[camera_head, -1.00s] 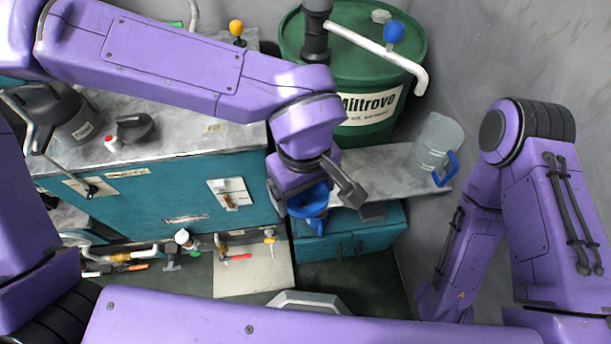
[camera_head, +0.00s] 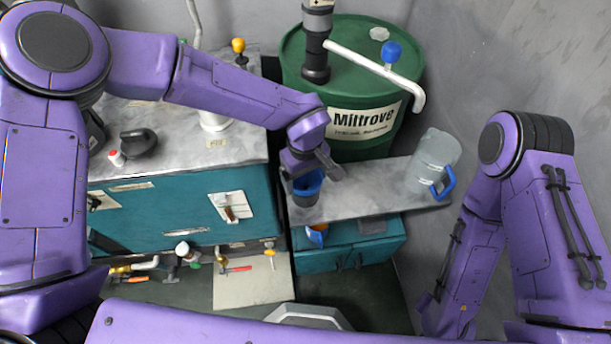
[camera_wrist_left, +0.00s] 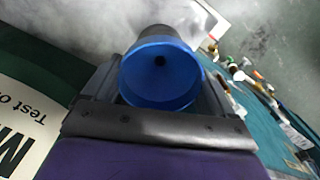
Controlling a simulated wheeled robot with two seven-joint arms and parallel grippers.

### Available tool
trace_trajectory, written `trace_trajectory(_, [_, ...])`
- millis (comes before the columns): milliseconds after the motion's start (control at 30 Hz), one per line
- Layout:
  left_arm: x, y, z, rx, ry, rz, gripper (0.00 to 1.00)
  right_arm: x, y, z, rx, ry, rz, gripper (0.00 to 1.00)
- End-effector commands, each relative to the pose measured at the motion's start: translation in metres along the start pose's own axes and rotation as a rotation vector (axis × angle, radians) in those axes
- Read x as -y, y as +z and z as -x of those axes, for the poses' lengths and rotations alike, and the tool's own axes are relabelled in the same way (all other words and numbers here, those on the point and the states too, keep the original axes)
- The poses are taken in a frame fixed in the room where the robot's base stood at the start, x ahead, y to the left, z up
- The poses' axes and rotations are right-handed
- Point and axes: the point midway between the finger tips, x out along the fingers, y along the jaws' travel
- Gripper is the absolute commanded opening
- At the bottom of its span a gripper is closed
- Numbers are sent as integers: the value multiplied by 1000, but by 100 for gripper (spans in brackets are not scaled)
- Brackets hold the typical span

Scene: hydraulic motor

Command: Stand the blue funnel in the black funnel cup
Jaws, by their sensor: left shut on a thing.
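The blue funnel (camera_head: 309,182) is held upright in my left gripper (camera_head: 326,168) above the front left part of the grey shelf. The left wrist view shows its round mouth (camera_wrist_left: 160,75) between the two fingers of my left gripper (camera_wrist_left: 160,88). The black funnel cup (camera_head: 304,199) is directly under the funnel, and its dark wall also shows beyond the rim in the left wrist view (camera_wrist_left: 158,31). The funnel's spout is hidden, apparently inside the cup. I cannot tell whether the funnel rests on the cup's rim. My right gripper is out of view.
A green drum (camera_head: 350,80) with a white pipe stands behind the shelf (camera_head: 365,190). A clear jug (camera_head: 433,160) with a blue handle stands at the shelf's right end. The teal bench (camera_head: 180,212) is on the left. The shelf's middle is clear.

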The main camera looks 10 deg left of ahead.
Motion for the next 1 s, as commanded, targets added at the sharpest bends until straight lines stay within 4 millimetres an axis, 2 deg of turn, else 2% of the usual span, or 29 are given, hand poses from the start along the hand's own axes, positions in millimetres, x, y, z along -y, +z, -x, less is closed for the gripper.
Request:
trace_trajectory(67, [0,0,-6,-1,2,1,53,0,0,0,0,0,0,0])
trace_trajectory(367, [0,0,-8,1,2,2,53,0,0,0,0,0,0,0])
trace_trajectory(400, [0,0,-8,1,2,1,93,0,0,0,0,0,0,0])
trace_trajectory(433, [0,0,-8,1,2,1,100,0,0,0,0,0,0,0])
trace_trajectory(633, [0,0,-8,0,2,2,100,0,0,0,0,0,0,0])
trace_trajectory(733, [-1,-1,0,-1,4,3,100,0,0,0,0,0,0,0])
trace_trajectory(867, [-1,-1,27,-1,7,4,100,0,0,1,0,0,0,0])
trace_trajectory(1000, [0,-1,65,-1,5,3,100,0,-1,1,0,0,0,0])
